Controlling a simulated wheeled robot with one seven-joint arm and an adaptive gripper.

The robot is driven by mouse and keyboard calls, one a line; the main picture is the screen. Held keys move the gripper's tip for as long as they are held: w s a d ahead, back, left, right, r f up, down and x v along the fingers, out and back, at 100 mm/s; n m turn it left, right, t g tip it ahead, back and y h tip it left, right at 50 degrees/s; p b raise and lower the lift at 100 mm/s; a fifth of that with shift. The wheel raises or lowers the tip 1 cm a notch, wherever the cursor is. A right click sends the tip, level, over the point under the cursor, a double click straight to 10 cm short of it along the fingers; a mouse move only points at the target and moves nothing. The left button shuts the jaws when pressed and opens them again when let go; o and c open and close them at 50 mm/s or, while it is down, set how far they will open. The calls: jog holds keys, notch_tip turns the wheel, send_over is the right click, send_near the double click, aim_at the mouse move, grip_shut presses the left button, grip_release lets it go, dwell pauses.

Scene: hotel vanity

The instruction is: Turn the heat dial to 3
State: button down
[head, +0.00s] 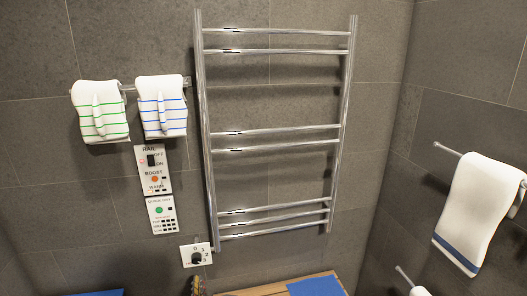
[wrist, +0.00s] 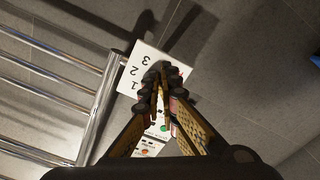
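The heat dial is a dark round knob (head: 196,259) on a small white square plate (head: 186,250) low on the wall, with numbers 0 to 3 around it. I cannot make out where the knob points. In the wrist view the plate (wrist: 135,78) shows 1, 2 and 3, and my fingers hide the knob. My gripper (wrist: 161,75) is in front of the plate with its fingertips close together. I see nothing held between them. In the head view only a bit of my gripper (head: 197,284) shows below the plate.
A chrome towel rail (head: 205,130) rises right beside the dial plate. Above the plate are a control panel (head: 152,160) and a lower white panel (head: 162,226). Two striped towels (head: 100,117) hang higher up. A wooden surface with a blue item (head: 316,287) lies below.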

jog(key=shift+s+d, duration=0.1)
jog(key=shift+s, duration=0.25)
